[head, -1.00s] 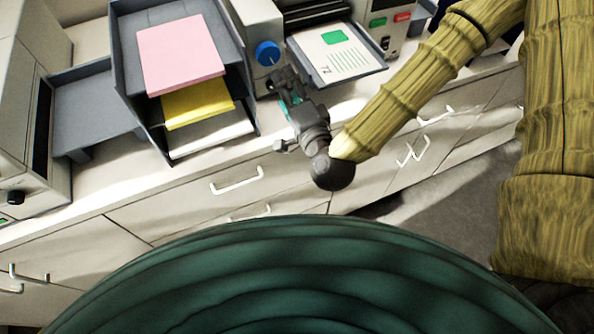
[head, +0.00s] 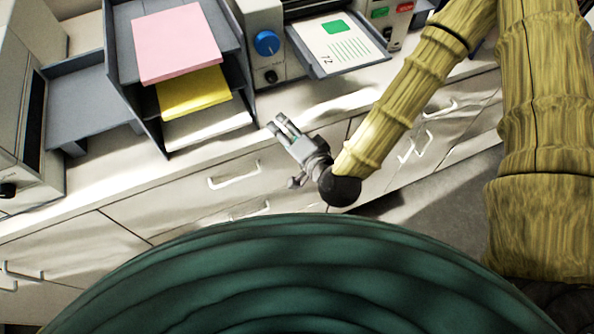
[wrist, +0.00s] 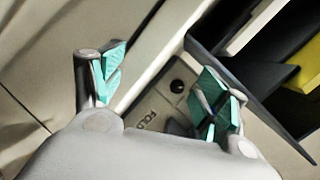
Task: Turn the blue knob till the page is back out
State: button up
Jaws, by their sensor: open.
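The blue knob (head: 266,43) is on the front of a pale machine, above a small black knob (head: 270,76). A page (head: 338,44) with a green patch, printed lines and "72" lies on the grey tray (head: 347,67) at the machine's right. My gripper (head: 278,124) is open and empty, in front of the counter edge and clear of the blue knob. In the wrist view, my gripper's teal-padded fingers (wrist: 160,88) are spread apart. The black knob (wrist: 177,86) and the lettering "FOLD" show between them.
A grey stacked tray (head: 239,98) with pink, yellow and white paper stands left of the machine. Another machine (head: 22,110) is at far left. Red and green buttons (head: 391,10) are at upper right. Drawer handles (head: 235,176) stick out below the counter.

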jog(key=s+d+f+n+g+b, duration=0.1)
jog(key=s+f+n+g, duration=0.1)
jog(key=f, duration=0.8)
jog(key=s+g, duration=0.1)
jog(key=s, duration=0.1)
jog(key=shift+s+d+f+h+b, duration=0.25)
jog(key=shift+s+d+h+b, duration=0.05)
jog(key=shift+s+d+b, duration=0.1)
